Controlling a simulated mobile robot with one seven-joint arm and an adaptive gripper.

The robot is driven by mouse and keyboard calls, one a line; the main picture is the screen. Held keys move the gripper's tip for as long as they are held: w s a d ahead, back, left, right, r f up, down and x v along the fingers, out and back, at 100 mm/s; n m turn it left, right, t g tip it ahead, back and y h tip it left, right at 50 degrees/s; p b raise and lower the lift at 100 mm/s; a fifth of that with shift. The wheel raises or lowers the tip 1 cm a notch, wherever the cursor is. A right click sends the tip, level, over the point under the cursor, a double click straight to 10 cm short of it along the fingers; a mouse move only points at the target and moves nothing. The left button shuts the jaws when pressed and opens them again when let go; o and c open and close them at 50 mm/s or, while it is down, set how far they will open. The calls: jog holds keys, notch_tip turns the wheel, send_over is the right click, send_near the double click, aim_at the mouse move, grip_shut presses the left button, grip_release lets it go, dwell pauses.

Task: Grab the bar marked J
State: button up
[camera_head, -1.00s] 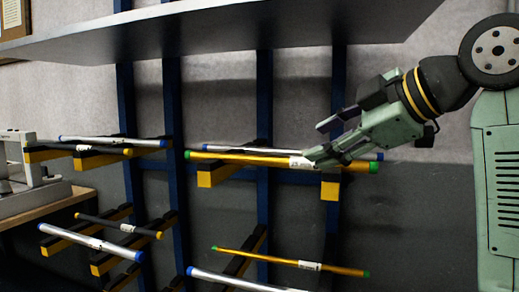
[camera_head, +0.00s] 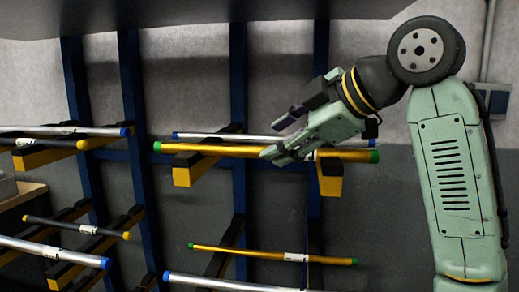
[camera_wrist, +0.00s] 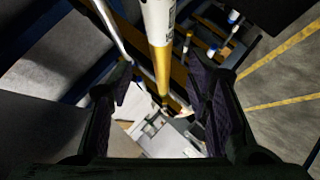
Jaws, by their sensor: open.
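A thick brass-coloured bar (camera_head: 225,150) with green ends lies on the upper rack arms. Its white label (camera_head: 311,155) is partly behind my gripper, and I cannot read a J on it. My gripper (camera_head: 276,138) is open, its fingers pointing left across the bar in the head view. In the wrist view the brass bar (camera_wrist: 162,70) runs lengthwise between the two open fingers (camera_wrist: 165,85), with its white label at the top. The fingers show no grip on it. Another brass bar (camera_head: 270,254) with green ends and a white label lies lower down.
A silver bar (camera_head: 225,137) with blue ends lies just behind the thick brass bar. Yellow-tipped rack arms (camera_head: 190,172) support them. Black and silver bars (camera_head: 50,250) lie at left. A grey shelf (camera_head: 190,14) overhangs the rack.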

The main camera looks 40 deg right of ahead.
aim_at(262, 147)
jog(key=p+x, duration=0.1)
jog(key=x, duration=0.3)
jog(key=shift+w+f, duration=0.1)
jog(key=shift+w, duration=0.05)
jog(key=shift+c, duration=0.4)
grip_shut()
dwell(0.5)
jog(key=shift+r, duration=0.25)
